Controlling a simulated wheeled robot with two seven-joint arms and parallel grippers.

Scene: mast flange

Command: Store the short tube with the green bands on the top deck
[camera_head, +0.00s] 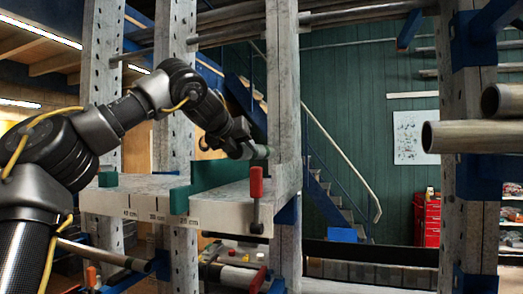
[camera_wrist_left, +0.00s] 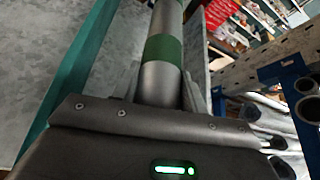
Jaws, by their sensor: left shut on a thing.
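The short grey metal tube with a green band (camera_wrist_left: 163,48) runs up and away between the fingers of my left gripper in the left wrist view. My left gripper (camera_head: 245,148) is shut on it. In the head view only a small greenish end of the tube (camera_head: 264,152) shows beside an upright post. The top deck (camera_head: 140,206) is a pale grey shelf with marks along its front edge. A green divider (camera_head: 180,200) splits it. The gripper and tube are above the part right of the divider; the gap below them cannot be told. My right gripper is not in view.
A red-handled stop (camera_head: 256,186) stands at the deck's front right. A grey post (camera_head: 284,110) rises close to the gripper. Below the deck, a lower level (camera_head: 235,276) holds tubes. Large pipes (camera_head: 470,137) jut from the right-hand rack.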

